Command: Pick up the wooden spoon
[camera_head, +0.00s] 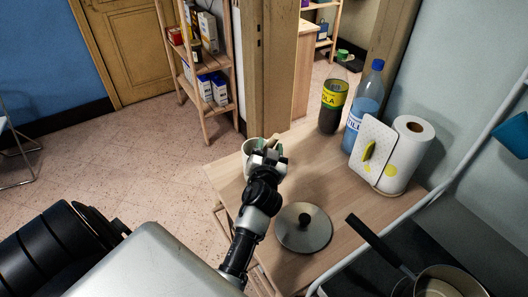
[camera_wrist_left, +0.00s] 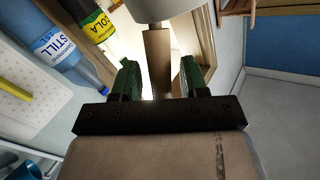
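A plain wooden bar, apparently the wooden spoon's handle (camera_wrist_left: 157,60), stands out of a white container (camera_wrist_left: 165,9) in the left wrist view. The container also shows in the head view as a pale pot (camera_head: 247,150) at the table's far left corner. My left gripper (camera_head: 266,147) is at this pot. In the left wrist view its two green fingers (camera_wrist_left: 160,80) are apart, one on each side of the handle, with gaps visible. Whether the handle lies fully between the fingertips is hard to tell. The spoon is not distinct in the head view. My right gripper is not in view.
A pan (camera_head: 440,283) is at lower right. A shelf (camera_head: 205,75) stands behind.

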